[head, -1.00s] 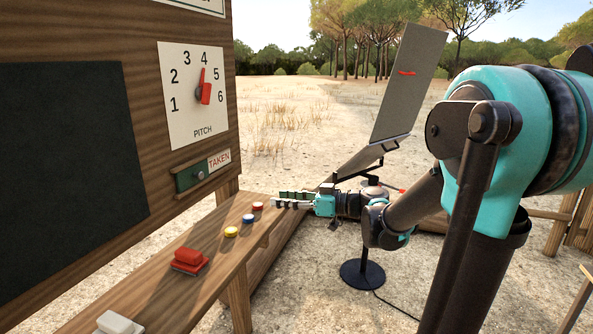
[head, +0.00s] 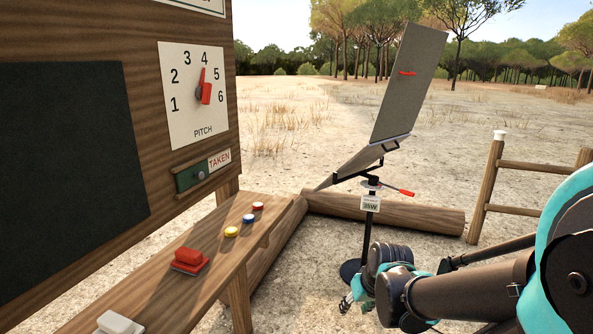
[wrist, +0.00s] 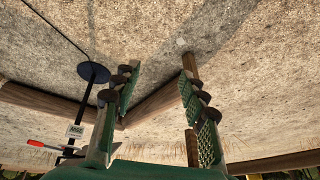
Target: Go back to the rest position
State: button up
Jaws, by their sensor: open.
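My gripper (wrist: 158,100) is open and empty in the wrist view, its two green-padded fingers apart with sandy ground and a log beyond them. In the head view my gripper (head: 352,302) is low, partly hidden behind my own wrist, in front of the stand's round base. My arm reaches in from the lower right. Nothing is between the fingers.
A panel on a stand (head: 408,85) rises close behind my gripper; its dark base (wrist: 93,73) shows in the wrist view. A fence (head: 487,190) stands right.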

jog(key=shift+s+d+f+m+h, duration=0.15)
jog(key=shift+s+d+m+h, duration=0.1)
jog(key=shift+d, duration=0.3)
jog(key=shift+s+d+f+m+h, duration=0.2)
jog(key=shift+s+d+h, duration=0.1)
jog(key=shift+d, duration=0.25)
jog(key=shift+s+d+f+m+h, duration=0.1)
jog(key=shift+s+d+m+h, duration=0.15)
jog(key=shift+d, duration=0.3)
dwell(0.6)
